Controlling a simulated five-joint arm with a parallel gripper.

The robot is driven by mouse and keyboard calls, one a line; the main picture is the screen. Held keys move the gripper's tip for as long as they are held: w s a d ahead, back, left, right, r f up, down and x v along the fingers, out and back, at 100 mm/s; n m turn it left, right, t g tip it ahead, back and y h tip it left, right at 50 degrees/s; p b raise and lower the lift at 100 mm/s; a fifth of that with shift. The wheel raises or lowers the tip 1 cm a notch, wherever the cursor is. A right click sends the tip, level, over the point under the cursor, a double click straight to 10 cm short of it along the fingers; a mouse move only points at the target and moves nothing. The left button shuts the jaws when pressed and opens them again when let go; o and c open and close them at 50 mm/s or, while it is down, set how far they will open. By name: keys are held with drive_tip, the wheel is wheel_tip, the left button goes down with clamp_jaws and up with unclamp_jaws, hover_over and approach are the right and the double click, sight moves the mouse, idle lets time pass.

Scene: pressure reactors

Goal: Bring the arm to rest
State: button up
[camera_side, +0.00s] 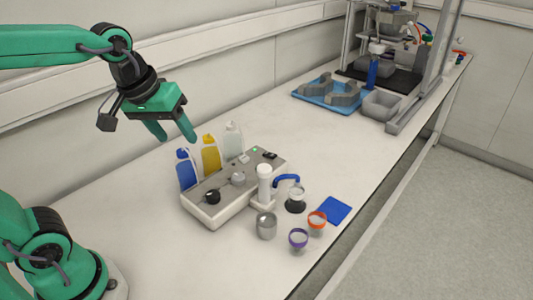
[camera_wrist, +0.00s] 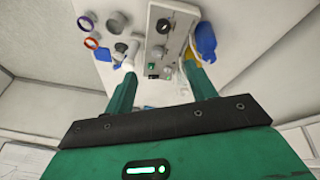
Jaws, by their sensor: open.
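My green arm reaches in from the left in the side view. My gripper (camera_side: 172,130) hangs above the bench, behind and to the left of the bottles, with its two fingers apart and nothing between them. In the wrist view my gripper (camera_wrist: 160,85) also shows its green fingers spread and empty. The light grey instrument box (camera_side: 225,195) with knobs stands on the bench below and to the right of it; it also shows in the wrist view (camera_wrist: 170,40). The gripper touches nothing that I can see.
A blue bottle (camera_side: 186,171), a yellow bottle (camera_side: 210,155) and a white bottle (camera_side: 233,140) stand behind the box. A metal cup (camera_side: 266,226), a purple-rimmed cup (camera_side: 298,239), an orange-rimmed cup (camera_side: 317,221) and a blue pad (camera_side: 336,210) lie in front. A blue tray (camera_side: 312,101) sits farther back.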

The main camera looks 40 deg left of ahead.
drive_tip(key=s+a+f+m+t, duration=0.1)
drive_tip(key=s+f+m, duration=0.1)
drive_tip(key=s+m, duration=0.2)
drive_tip(key=shift+s+a+m, duration=0.25)
drive_tip(key=shift+s+m, duration=0.15)
drive_tip(key=shift+s, duration=0.6)
